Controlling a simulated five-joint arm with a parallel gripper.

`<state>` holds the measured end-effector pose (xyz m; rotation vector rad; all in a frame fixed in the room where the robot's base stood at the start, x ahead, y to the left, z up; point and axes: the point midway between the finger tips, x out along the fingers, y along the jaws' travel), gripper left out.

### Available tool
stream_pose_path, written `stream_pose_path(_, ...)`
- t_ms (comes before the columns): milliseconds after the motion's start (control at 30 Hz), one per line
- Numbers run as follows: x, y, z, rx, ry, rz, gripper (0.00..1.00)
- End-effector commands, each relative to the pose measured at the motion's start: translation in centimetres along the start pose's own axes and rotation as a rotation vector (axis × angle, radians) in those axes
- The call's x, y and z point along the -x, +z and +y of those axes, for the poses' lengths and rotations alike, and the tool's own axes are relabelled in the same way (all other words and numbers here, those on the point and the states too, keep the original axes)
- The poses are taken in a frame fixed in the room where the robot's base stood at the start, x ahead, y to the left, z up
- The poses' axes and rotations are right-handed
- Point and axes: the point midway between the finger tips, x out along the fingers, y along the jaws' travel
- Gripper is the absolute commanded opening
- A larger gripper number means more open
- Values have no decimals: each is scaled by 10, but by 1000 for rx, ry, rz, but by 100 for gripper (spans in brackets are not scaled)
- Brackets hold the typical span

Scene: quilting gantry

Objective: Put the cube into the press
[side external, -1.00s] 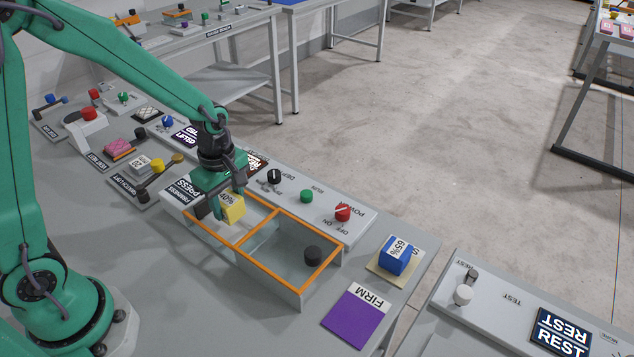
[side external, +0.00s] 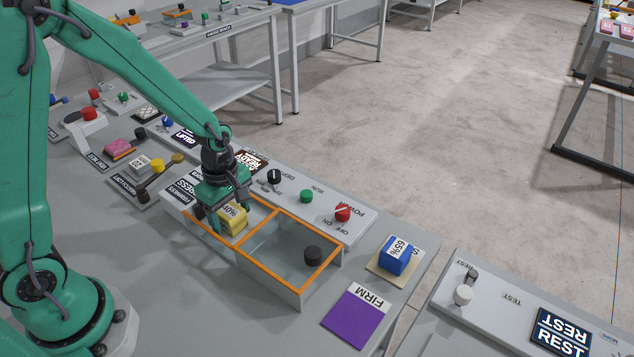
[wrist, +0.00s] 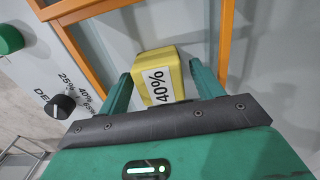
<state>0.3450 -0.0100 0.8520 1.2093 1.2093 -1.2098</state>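The yellow cube (side external: 233,218), labelled 40%, sits low inside the left compartment of the clear-walled press (side external: 318,273), whose rim is orange. In the wrist view the cube (wrist: 154,70) lies between my fingertips, with a gap to the right finger and the left finger close beside it. My gripper (side external: 226,208) is open above and around the cube, over the left compartment. It also shows in the wrist view (wrist: 160,85). The cube's lower part shows through the clear wall; its contact with the floor is hard to see.
A blue 65% cube (side external: 396,256) sits on a pale pad to the right, near a purple FIRM card (side external: 354,315). The control panel behind has a green button (side external: 306,196) and a red power knob (side external: 342,212).

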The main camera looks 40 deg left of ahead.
Motion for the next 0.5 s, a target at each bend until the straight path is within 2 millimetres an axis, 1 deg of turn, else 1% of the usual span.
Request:
stream_pose_path(333, 2, 0, 0, 0, 1, 0, 66)
stream_pose_path(500, 11, 0, 1, 0, 4, 0, 66)
